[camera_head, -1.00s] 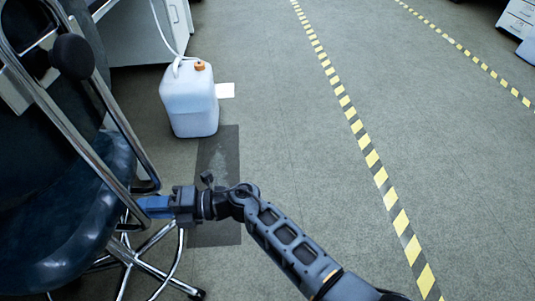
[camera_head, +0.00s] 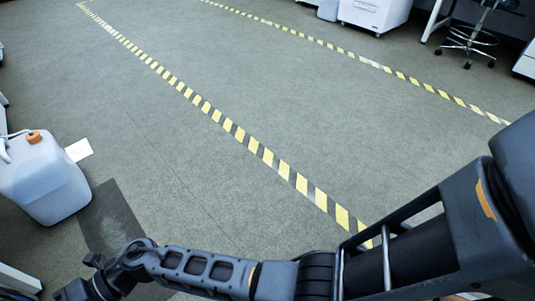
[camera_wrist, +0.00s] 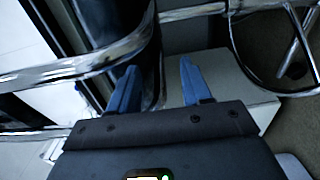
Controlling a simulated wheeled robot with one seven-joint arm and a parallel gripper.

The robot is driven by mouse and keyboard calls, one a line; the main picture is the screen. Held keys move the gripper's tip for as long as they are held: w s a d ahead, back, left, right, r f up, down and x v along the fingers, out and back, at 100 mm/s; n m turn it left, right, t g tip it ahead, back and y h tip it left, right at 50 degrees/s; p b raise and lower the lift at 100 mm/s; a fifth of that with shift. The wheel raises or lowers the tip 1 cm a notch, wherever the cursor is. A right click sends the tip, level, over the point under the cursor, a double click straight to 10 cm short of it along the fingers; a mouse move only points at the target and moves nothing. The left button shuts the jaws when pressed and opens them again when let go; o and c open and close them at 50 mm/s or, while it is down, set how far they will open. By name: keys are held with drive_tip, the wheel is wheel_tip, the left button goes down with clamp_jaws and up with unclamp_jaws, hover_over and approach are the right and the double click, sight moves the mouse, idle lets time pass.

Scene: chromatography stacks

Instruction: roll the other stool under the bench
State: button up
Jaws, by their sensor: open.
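The near stool with the dark seat is out of the head view now. In the wrist view its chrome frame (camera_wrist: 75,68) and a dark padded part close to the fingers show, with a chrome foot ring and leg at the upper right. My gripper (camera_wrist: 158,70) is open, its two blue fingers pointing toward the chrome and dark parts; I cannot tell whether they touch.
A white jerrycan (camera_head: 45,180) with an orange cap stands at the left, by a dark floor strip (camera_head: 112,222) and a white sheet (camera_head: 79,150). Yellow-black tape lines (camera_head: 240,133) cross the open floor. A white cabinet (camera_head: 374,14) stands at the far back.

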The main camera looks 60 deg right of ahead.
drive_tip(key=shift+w+r, duration=0.1)
drive_tip(key=shift+r, duration=0.15)
drive_tip(key=shift+d, duration=0.2)
drive_tip(key=p+v, duration=0.4)
drive_tip(key=v, duration=0.7)
drive_tip(key=shift+d, duration=0.25)
drive_tip(key=shift+r, duration=0.1)
